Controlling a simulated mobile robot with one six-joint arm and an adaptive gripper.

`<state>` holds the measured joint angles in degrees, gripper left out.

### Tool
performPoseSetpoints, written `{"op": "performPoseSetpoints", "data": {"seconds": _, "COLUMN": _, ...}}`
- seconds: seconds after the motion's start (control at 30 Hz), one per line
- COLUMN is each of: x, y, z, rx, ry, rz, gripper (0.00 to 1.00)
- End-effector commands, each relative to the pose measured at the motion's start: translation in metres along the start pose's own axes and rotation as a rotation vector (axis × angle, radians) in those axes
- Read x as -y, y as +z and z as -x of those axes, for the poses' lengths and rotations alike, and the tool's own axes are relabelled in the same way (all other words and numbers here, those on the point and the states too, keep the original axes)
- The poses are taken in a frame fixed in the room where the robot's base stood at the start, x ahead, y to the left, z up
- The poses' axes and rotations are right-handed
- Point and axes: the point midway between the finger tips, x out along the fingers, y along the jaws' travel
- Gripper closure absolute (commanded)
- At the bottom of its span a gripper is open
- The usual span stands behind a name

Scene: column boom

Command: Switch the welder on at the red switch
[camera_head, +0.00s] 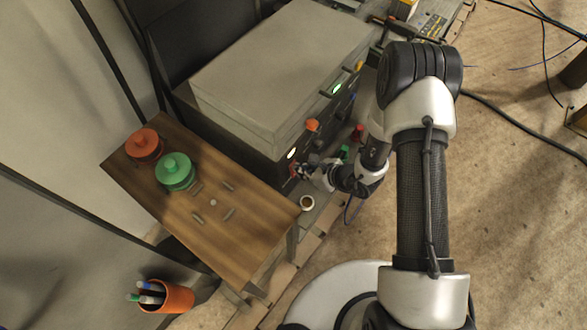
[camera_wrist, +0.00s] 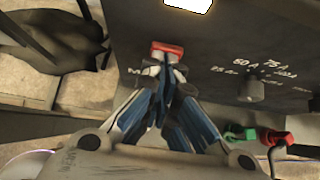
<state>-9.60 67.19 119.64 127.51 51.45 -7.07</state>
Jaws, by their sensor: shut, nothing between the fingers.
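The welder is a large grey box (camera_head: 275,75) with a dark front panel, which fills the top of the wrist view (camera_wrist: 225,45). The red switch (camera_wrist: 168,48) sits low on that panel, below a bright white lamp (camera_wrist: 190,4). My gripper (camera_wrist: 172,76) is shut and empty, its fingertips just below the red switch in the wrist view. I cannot tell whether they touch it. In the head view my gripper (camera_head: 303,172) is at the near lower corner of the panel and hides most of the switch area.
A dark knob (camera_wrist: 252,90) with amp markings is right of the switch, with green (camera_wrist: 238,132) and red (camera_wrist: 275,138) connectors below. A small ring-shaped item (camera_head: 307,202) lies close by.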

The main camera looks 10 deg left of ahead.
Motion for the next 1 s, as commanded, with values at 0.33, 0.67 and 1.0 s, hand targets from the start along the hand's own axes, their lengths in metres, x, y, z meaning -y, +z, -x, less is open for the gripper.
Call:
{"op": "performPoseSetpoints", "data": {"seconds": 0.33, "x": -0.003, "y": 0.007, "z": -0.001, "rx": 0.009, "ry": 0.009, "rz": 0.014, "gripper": 1.00}}
{"op": "performPoseSetpoints", "data": {"seconds": 0.67, "x": -0.003, "y": 0.014, "z": 0.007, "rx": 0.009, "ry": 0.009, "rz": 0.013, "gripper": 1.00}}
{"op": "performPoseSetpoints", "data": {"seconds": 1.0, "x": 0.001, "y": 0.013, "z": 0.010, "rx": 0.009, "ry": 0.009, "rz": 0.013, "gripper": 1.00}}
